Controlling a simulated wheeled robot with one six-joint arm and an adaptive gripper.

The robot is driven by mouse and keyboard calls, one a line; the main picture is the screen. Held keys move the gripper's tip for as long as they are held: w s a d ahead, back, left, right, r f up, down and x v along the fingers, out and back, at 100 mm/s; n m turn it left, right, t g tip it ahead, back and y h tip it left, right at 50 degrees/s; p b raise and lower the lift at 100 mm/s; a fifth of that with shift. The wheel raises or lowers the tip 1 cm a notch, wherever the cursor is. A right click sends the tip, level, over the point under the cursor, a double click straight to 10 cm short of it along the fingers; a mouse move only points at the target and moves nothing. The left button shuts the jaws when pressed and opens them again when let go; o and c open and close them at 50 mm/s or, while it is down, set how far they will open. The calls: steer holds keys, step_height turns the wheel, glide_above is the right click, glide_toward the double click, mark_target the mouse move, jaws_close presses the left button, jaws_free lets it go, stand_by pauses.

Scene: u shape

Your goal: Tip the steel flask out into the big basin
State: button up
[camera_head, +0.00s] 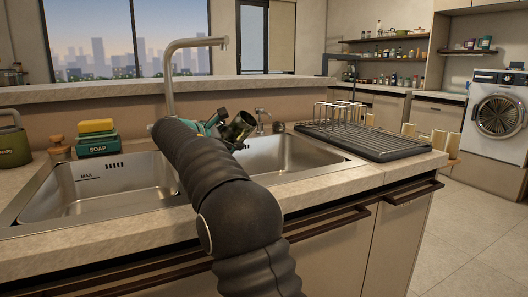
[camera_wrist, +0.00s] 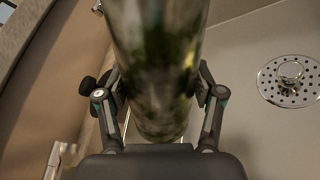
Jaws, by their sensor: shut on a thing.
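The steel flask (camera_head: 240,128) is a shiny, dark-reflecting cylinder, tilted with its upper end leaning right in the head view. My gripper (camera_head: 226,133) is shut on it and holds it above the sink, near the right basin's back left part. In the wrist view the flask (camera_wrist: 158,70) fills the space between the two fingers of my gripper (camera_wrist: 160,90). The left basin (camera_head: 110,185), marked MAX, looks like the bigger one. The right basin (camera_head: 290,155) is partly hidden by my arm. No liquid is visible leaving the flask.
A tall faucet (camera_head: 170,75) stands behind the sink, close to my arm. A soap box (camera_head: 98,145) with a yellow sponge (camera_head: 96,126) stands at the left. A drying rack (camera_head: 365,140) is at the right. The wrist view shows a drain (camera_wrist: 290,80).

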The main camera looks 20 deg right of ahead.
steer(key=shift+r+n, duration=0.15)
steer(key=shift+n, duration=0.25)
steer(key=shift+w+a+r+n+h, duration=0.15)
steer(key=shift+r+n+h, duration=0.1)
steer(key=shift+r, duration=0.2)
steer(key=shift+w+a+r+n+h, duration=0.1)
steer(key=shift+r+n+h, duration=0.15)
steer(key=shift+r, duration=0.15)
steer(key=n, duration=0.1)
steer(key=w+r+n+h, duration=0.1)
steer(key=n, duration=0.1)
steer(key=shift+a+r+g, duration=0.1)
steer(key=shift+a+g, duration=0.2)
steer(key=shift+a, duration=0.05)
steer(key=shift+a+r+n+h, duration=0.1)
steer(key=shift+r+n+h, duration=0.3)
steer(key=shift+r, duration=0.55)
steer(key=shift+r+n+h, duration=0.2)
steer(key=shift+r+n, duration=0.4)
steer(key=shift+r, duration=2.9)
steer(key=shift+f, duration=0.1)
